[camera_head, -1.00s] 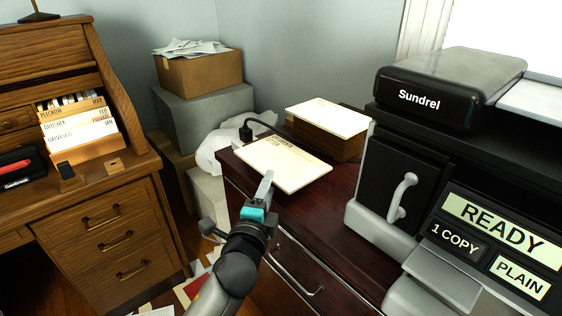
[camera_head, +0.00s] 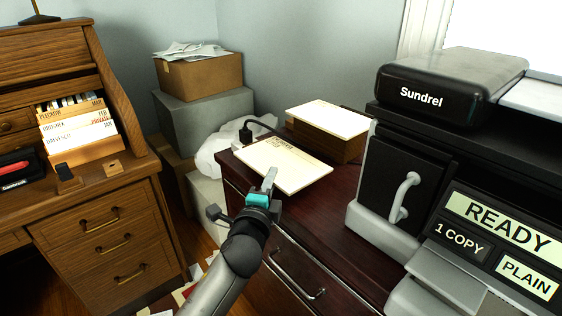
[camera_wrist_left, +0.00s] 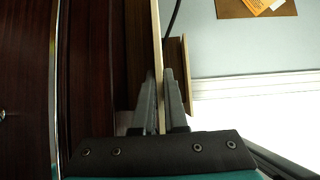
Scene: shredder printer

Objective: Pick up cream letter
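My left gripper (camera_head: 268,178) is at the letter's front left edge. In the left wrist view the letter's thin edge (camera_wrist_left: 156,45) runs between the two fingers (camera_wrist_left: 161,100), which are close together on either side of it. I cannot tell whether they press on it. My right gripper is not in view.
The brown box (camera_head: 325,141) stands just behind the letter. A black printer (camera_head: 450,88) and its control panel (camera_head: 490,240) fill the right side. A wooden desk (camera_head: 100,220) with a file rack stands left. A black plug (camera_head: 245,132) and cable lie behind the cabinet's left corner.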

